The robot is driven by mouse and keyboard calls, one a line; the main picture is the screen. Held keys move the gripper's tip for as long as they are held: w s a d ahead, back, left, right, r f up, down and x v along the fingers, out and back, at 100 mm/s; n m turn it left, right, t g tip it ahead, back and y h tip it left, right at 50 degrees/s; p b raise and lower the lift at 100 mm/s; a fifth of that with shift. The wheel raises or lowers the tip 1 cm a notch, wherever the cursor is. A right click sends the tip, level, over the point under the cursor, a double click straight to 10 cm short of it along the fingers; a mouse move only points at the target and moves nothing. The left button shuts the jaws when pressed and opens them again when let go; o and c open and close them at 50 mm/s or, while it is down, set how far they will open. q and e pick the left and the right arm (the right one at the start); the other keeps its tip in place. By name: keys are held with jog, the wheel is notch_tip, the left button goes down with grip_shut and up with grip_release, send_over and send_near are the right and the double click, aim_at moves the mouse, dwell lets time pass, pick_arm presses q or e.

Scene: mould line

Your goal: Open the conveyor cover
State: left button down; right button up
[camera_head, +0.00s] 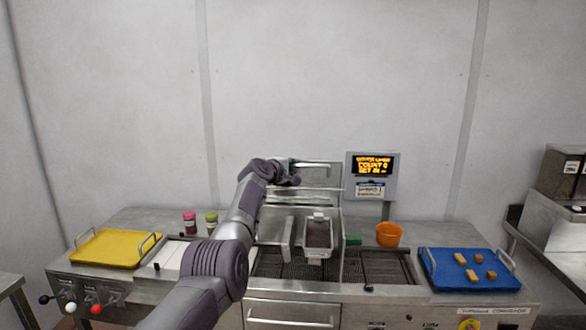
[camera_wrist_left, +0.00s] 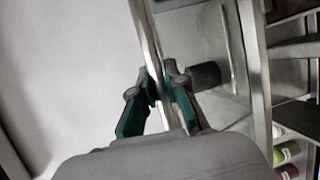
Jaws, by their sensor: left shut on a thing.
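The conveyor cover (camera_head: 306,183) is a steel panel in the middle of the line in the head view. It appears raised upright at the back, with the dark conveyor belt (camera_head: 278,265) uncovered in front and below. Its bar handle (camera_head: 318,165) runs along the top; a metal bar (camera_wrist_left: 145,38) also crosses the left wrist view. My left gripper (camera_head: 291,175) is at the left part of this handle. In the wrist view its green-padded fingers (camera_wrist_left: 164,90) are closed around the bar. The arm hides part of the bench left of the cover. My right gripper is not in view.
A metal tray with dark contents (camera_head: 318,234) sits over the belt. A display (camera_head: 371,176) stands right of the cover.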

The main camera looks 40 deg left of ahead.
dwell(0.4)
pick_arm(q)
jog(key=c, duration=1.2)
grip_release()
jog(key=shift+s+a+r, duration=0.1)
jog(key=shift+s, duration=0.65)
jog(key=v, duration=1)
jog(key=shift+s+r, duration=0.15)
